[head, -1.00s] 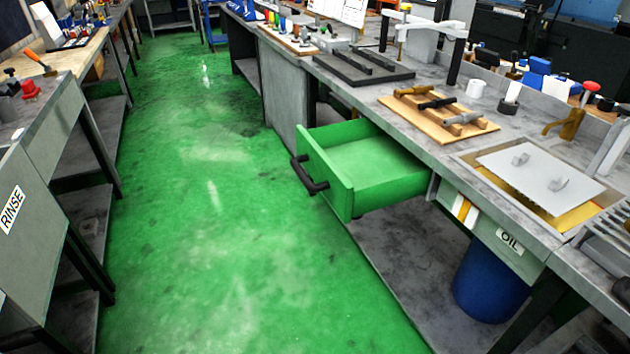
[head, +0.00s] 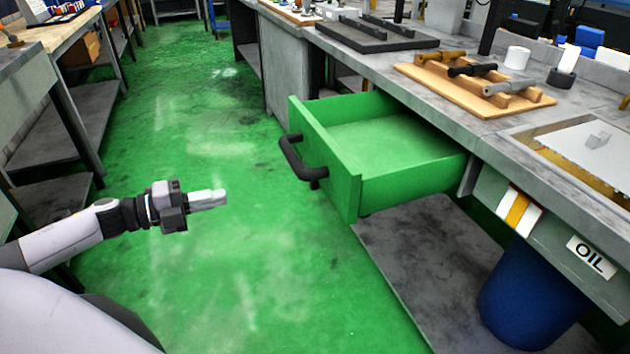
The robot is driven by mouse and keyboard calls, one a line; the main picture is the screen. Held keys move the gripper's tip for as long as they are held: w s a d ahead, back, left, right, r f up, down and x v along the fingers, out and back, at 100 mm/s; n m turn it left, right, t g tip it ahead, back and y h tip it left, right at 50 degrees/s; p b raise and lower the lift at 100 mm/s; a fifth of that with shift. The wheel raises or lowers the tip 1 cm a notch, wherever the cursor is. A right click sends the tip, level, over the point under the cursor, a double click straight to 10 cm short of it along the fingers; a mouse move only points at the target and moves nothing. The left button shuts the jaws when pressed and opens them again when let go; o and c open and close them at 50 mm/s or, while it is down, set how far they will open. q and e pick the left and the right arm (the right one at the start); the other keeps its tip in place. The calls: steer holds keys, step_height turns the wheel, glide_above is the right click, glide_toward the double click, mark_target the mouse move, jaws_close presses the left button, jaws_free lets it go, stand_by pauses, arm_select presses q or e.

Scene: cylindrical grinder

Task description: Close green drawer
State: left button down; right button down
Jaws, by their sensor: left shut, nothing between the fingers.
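The green drawer (head: 412,183) is pulled well out from under the grey workbench on the right, and its inside looks empty. Its black handle (head: 298,163) is on the front panel, facing the aisle. My left gripper (head: 222,197) is shut and empty, left of the handle and apart from it, over the green floor. It points right, toward the drawer side. My right gripper is not in view.
The workbench top (head: 470,125) holds a wooden rack of tools (head: 475,85) and a dark tray (head: 375,35). A blue bin (head: 530,295) stands below the OIL label. A lower grey shelf (head: 430,265) lies under the drawer. The green aisle floor is clear.

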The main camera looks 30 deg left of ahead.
arm_select(q)
steer(key=w+d+m+b, duration=0.1)
steer(key=w+d, duration=0.8)
steer(key=w, duration=0.2)
steer(key=shift+w, duration=0.3)
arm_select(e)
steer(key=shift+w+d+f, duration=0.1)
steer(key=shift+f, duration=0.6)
arm_select(q)
steer(key=shift+w+r, duration=0.1)
